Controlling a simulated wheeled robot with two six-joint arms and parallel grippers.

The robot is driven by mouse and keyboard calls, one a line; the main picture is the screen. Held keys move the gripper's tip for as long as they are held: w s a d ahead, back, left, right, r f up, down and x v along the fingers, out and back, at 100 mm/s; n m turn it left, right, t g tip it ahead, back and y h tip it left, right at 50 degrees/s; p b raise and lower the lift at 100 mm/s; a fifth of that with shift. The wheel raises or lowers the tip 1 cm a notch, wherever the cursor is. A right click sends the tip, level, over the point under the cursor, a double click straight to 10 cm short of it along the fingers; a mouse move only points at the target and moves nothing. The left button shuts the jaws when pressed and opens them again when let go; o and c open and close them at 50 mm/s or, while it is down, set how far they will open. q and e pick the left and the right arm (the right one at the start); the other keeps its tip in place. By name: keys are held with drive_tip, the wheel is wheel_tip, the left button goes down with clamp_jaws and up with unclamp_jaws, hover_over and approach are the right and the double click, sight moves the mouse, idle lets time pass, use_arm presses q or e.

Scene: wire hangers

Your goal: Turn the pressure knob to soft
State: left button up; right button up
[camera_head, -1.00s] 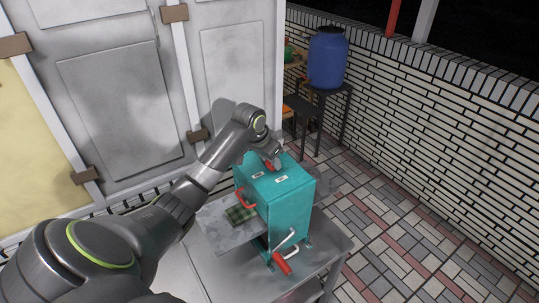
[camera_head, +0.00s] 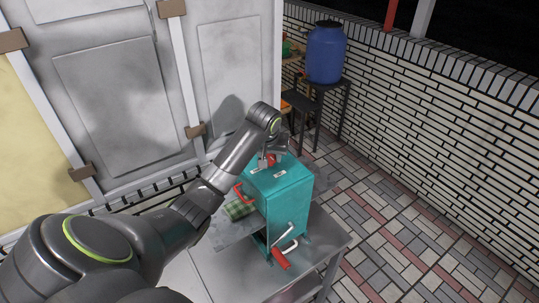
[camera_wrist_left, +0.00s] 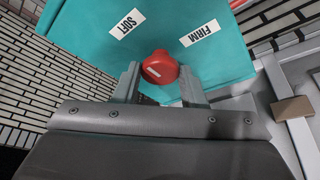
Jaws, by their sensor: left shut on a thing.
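The teal machine (camera_head: 283,193) stands on a grey metal table. Its red pressure knob (camera_wrist_left: 160,67) shows in the left wrist view, and a small red part of it (camera_head: 271,159) shows in the head view. A white mark lies on the left part of the knob's face. The label SOFT (camera_wrist_left: 126,24) is up and left of the knob; the label FIRM (camera_wrist_left: 200,33) is up and right. My left gripper (camera_wrist_left: 160,82) is shut on the knob, one finger on each side. It also shows from above in the head view (camera_head: 268,160). My right gripper is out of view.
A red handle (camera_head: 243,194) and a crank with a red grip (camera_head: 281,258) stick out of the machine. A green checked cloth (camera_head: 238,209) lies on its side tray. A blue barrel (camera_head: 326,52) stands behind, a grey door at left. Tiled floor at right is clear.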

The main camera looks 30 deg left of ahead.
use_arm(q)
drive_tip(key=shift+w+r, duration=0.1)
drive_tip(key=shift+r, duration=0.05)
drive_tip(key=o, duration=1)
drive_tip(key=shift+c, duration=0.2)
